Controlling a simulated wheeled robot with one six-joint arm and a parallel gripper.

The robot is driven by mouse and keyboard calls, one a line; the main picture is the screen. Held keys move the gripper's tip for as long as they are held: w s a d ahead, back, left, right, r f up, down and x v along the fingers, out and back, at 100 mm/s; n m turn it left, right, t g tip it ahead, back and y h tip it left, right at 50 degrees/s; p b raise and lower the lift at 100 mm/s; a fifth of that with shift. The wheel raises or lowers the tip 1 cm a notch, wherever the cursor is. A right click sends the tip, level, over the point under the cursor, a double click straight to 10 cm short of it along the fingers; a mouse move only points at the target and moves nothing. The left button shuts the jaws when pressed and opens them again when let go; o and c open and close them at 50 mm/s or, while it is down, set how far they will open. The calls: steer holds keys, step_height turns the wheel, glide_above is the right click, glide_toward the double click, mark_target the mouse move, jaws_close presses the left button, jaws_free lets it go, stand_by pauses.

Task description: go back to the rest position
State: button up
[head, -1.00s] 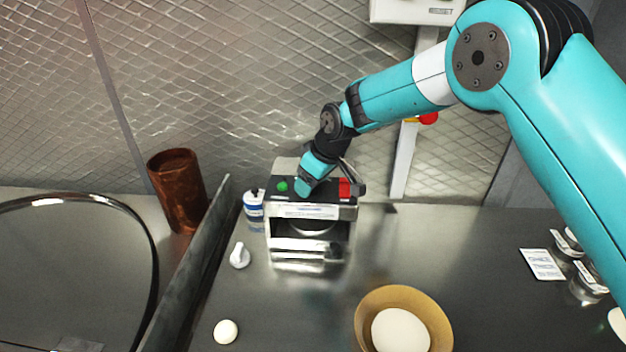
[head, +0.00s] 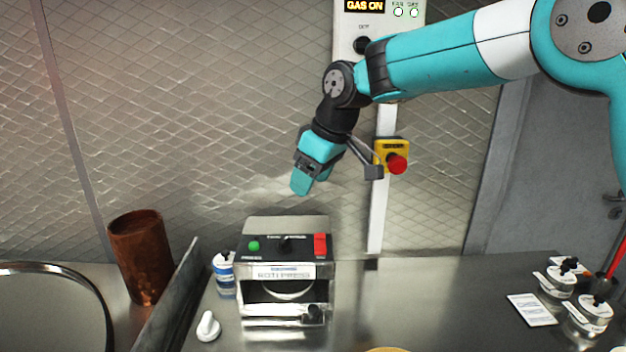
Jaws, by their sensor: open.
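My gripper (head: 338,182) hangs at the end of the teal arm, in the air above the roti press (head: 284,270). It is open, with its fingers apart and nothing between them. It is clear of the press. The press is a steel box on the counter with a green button (head: 253,246), a dark knob and a red switch (head: 320,244) on its top panel. A pale round thing shows inside its front opening.
A yellow box with a red emergency button (head: 396,163) is on the wall post behind my gripper. Jars (head: 589,315) stand right.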

steer(key=shift+d+r, duration=0.1)
steer(key=shift+r, duration=0.2)
steer(key=shift+s, duration=0.1)
steer(key=s+d+f+m, duration=0.1)
steer(key=s+d, duration=0.3)
steer(key=s, duration=0.6)
steer(key=s+d+f+m+g, duration=0.1)
steer(key=s+d+f+m, duration=0.1)
steer(key=s, duration=0.9)
steer(key=s+d+f+m+g, duration=0.1)
steer(key=s+d, duration=0.4)
steer(key=s, duration=0.6)
steer(key=shift+d+f+y, duration=0.2)
steer(key=shift+d+y, duration=0.1)
steer(key=shift+d, duration=0.05)
steer(key=shift+s, duration=0.1)
